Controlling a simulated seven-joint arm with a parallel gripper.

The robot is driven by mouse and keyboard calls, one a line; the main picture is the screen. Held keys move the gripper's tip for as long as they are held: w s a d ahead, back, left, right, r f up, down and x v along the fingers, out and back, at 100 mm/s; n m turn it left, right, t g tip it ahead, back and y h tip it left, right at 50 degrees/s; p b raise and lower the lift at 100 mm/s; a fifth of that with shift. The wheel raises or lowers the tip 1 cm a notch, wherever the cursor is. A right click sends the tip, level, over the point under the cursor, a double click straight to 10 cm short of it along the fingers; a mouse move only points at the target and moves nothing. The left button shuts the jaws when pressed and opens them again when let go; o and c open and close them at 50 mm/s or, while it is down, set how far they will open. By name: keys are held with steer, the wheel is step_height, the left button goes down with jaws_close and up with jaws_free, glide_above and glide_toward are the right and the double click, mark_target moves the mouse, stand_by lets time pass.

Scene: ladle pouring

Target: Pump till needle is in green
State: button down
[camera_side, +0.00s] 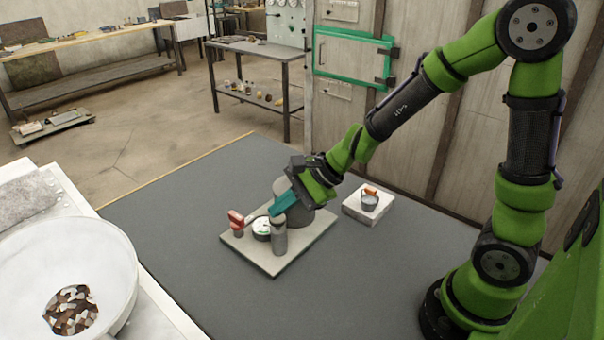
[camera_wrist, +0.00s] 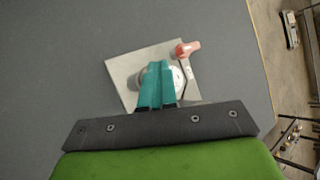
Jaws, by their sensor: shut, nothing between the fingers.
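A light grey plate (camera_side: 275,262) lies on the dark mat and carries the pump parts. On it stand a grey upright cylinder (camera_side: 280,238), a larger grey rounded body (camera_side: 312,222) and a small round gauge (camera_side: 262,228) with a bit of green on its face. The needle is too small to read. A red handle (camera_side: 236,217) sits at the plate's left; it also shows in the wrist view (camera_wrist: 187,48). My gripper (camera_side: 274,212) has teal fingers, shut and empty, right over the cylinder; I cannot tell whether they touch it. In the wrist view the fingers (camera_wrist: 155,66) hide much of the pump.
A small white block (camera_side: 366,214) with a grey cup (camera_side: 369,202) and an orange part stands right of the plate. A large white bowl (camera_side: 105,262) with brown pieces stands at the lower left. The mat (camera_side: 210,290) is clear in front of the plate.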

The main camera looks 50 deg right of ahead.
mark_target(282, 218)
steer(key=shift+f, duration=0.5)
steer(key=shift+r, duration=0.1)
stand_by(0.5)
steer(key=shift+r, duration=2.2)
steer(key=shift+r, duration=2.5)
steer(key=s+d+r+n+h, duration=0.2)
steer(key=s+n, duration=0.5)
steer(key=s+d+r+n+h, duration=0.2)
steer(key=s+d+n, duration=0.1)
steer(key=s+n, duration=0.4)
steer(key=shift+s+d+n, duration=0.15)
steer(key=shift+s+n, duration=0.15)
steer(key=shift+s, duration=0.05)
